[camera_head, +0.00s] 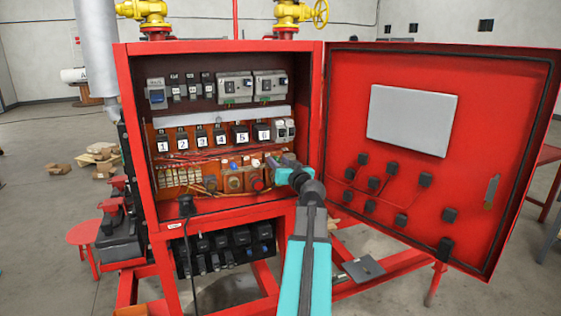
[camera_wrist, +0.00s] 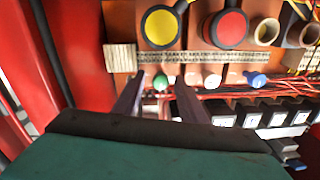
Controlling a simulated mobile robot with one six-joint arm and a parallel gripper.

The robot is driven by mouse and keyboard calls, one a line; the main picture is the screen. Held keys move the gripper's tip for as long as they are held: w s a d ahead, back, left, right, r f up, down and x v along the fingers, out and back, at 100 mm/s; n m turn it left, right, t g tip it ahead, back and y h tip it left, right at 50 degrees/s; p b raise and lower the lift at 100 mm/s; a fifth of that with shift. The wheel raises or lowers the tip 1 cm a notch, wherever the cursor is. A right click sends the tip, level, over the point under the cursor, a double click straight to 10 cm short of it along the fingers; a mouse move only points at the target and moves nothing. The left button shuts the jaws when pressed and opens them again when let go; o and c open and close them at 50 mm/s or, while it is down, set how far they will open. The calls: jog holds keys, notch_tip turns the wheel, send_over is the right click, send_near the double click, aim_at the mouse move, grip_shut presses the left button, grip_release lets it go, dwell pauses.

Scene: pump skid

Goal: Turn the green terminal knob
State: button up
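The green terminal knob (camera_wrist: 160,82) is small and round, on the orange panel in the wrist view. My gripper (camera_wrist: 160,93) is open, with one dark finger on each side of the knob. I cannot tell whether the fingers touch it. A white knob (camera_wrist: 212,80) and a blue knob (camera_wrist: 256,79) stand in the same row to the right. In the head view my gripper (camera_head: 272,163) reaches into the red cabinet (camera_head: 139,150), near the blue knob (camera_head: 232,165). The green knob is not clearly visible there, where my gripper covers part of the panel.
In the wrist view, a yellow round part (camera_wrist: 160,27) and a red round part (camera_wrist: 228,27) stand close to the knobs. Red wires and numbered black modules (camera_head: 201,138) are nearby. The open cabinet door (camera_head: 470,115) stands to the right of my arm.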

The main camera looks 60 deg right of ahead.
jog(key=shift+c, duration=0.3)
grip_shut()
jog(key=shift+s+d+r, duration=0.1)
jog(key=shift+d+r, duration=0.05)
jog(key=shift+d, duration=0.1)
jog(key=shift+a, duration=0.15)
jog(key=shift+f, duration=0.25)
